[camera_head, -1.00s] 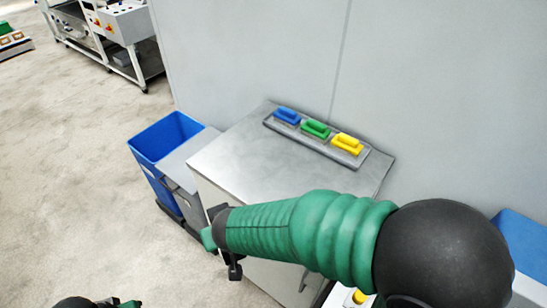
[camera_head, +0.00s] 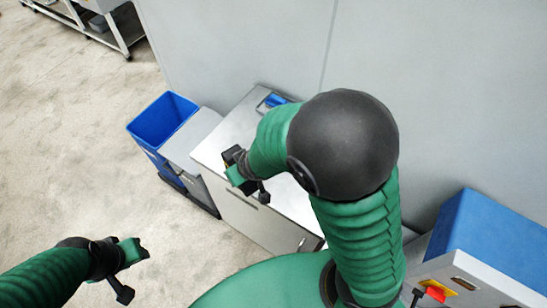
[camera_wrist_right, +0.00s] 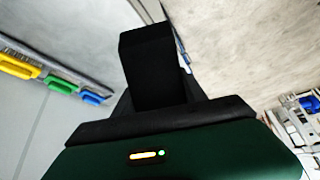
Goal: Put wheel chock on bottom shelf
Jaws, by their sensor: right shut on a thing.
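My right gripper (camera_head: 238,172) is at the end of the green arm, above the front edge of the steel cabinet. It is shut on a small dark thing, taken as the wheel chock, mostly hidden by the gripper. In the right wrist view a black block (camera_wrist_right: 147,65) stands out in front of the gripper body; its edges merge with the dark gripper. My left gripper (camera_head: 130,252) is over bare floor at lower left; its fingers are too small to read. A wheeled frame with a low shelf (camera_head: 100,22) stands at the top left; no other shelf is clear.
The steel cabinet (camera_head: 225,135) stands against a grey wall, with a blue handled block (camera_head: 275,100) on top. A blue bin (camera_head: 165,122) and a grey bin (camera_head: 190,142) are left of it. A blue-topped machine (camera_head: 490,240) is at right. Floor at left is clear.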

